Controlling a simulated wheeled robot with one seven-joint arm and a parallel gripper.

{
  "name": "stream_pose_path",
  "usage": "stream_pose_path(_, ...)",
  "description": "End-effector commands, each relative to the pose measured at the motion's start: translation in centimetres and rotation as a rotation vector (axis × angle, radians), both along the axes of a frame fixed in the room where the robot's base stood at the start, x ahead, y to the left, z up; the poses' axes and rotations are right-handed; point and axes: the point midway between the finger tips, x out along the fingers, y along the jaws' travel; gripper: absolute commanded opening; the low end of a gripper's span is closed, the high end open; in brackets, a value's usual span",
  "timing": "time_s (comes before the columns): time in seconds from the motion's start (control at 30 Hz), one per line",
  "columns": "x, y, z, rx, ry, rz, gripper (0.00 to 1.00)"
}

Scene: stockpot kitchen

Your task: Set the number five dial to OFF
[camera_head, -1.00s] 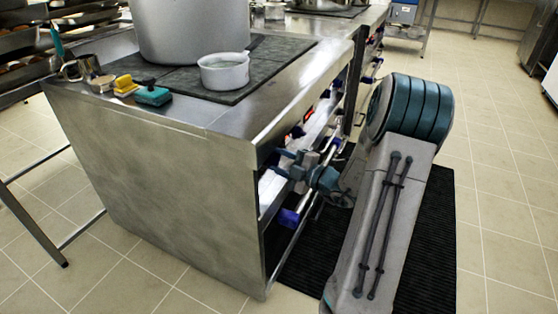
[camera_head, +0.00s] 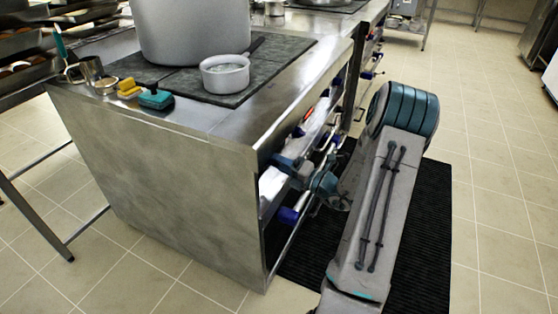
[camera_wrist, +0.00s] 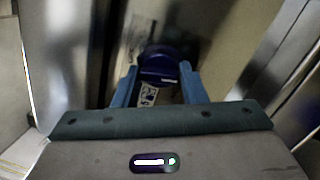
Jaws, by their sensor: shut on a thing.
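A dark blue dial (camera_wrist: 165,66) sits between the two blue fingers of my gripper (camera_wrist: 160,84) in the wrist view. The gripper is shut on it. A small white label (camera_wrist: 149,96) shows just below the dial; its marks are too small to read, so I cannot tell the number or setting. In the head view my gripper (camera_head: 282,168) is at the front panel of the steel range (camera_head: 170,190), and the held dial is hidden there. Another blue dial (camera_head: 287,215) shows lower on the front.
A large stockpot (camera_head: 190,30) and a small white pot (camera_head: 225,74) stand on the dark cooktop. Yellow and teal sponges (camera_head: 156,99) lie at its near left edge. A black ribbed mat (camera_head: 425,220) covers the floor by the range; tiled floor to the right is clear.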

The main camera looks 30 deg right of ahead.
Motion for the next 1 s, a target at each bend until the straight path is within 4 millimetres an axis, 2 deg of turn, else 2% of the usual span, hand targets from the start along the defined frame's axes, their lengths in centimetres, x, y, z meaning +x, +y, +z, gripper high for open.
stream_pose_path(1.0,0.17,-0.31,-0.50,-0.762,-0.589,0.003,0.15)
